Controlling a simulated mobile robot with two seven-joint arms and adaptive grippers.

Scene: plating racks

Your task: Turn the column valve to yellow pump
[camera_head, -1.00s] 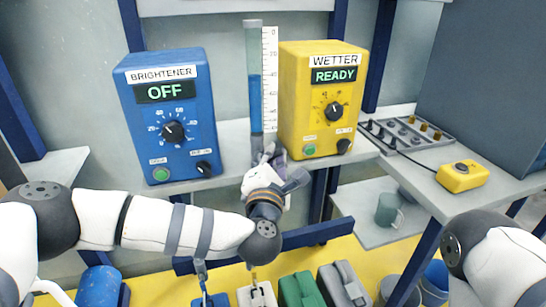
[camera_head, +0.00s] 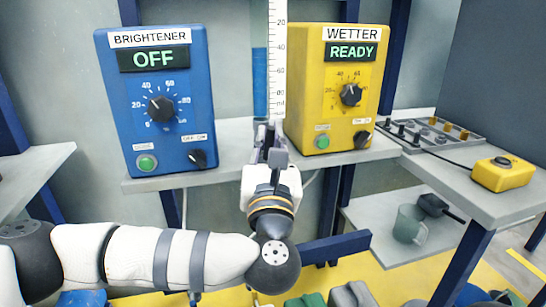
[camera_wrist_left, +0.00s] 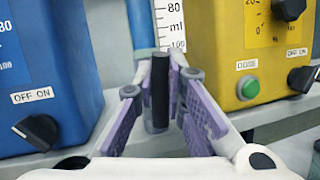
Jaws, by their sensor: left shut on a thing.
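The graduated column (camera_head: 276,70) stands between the blue brightener pump (camera_head: 158,100) and the yellow wetter pump (camera_head: 340,90), with blue liquid in its tube. At its foot, the black valve handle (camera_wrist_left: 160,92) shows in the left wrist view. It stands in line with the column, turned toward neither pump. My left gripper (camera_head: 268,138) is at the foot of the column, its purple-padded fingers (camera_wrist_left: 163,80) on both sides of the handle and shut on it. The fingers hide most of the valve in the head view. My right gripper is out of view.
The brightener display reads OFF and the wetter display reads READY. Both pumps stand on a grey shelf (camera_head: 235,150). At the right are a tray of small parts (camera_head: 430,135), a yellow box with a black knob (camera_head: 500,175) and a grey-green mug (camera_head: 410,225).

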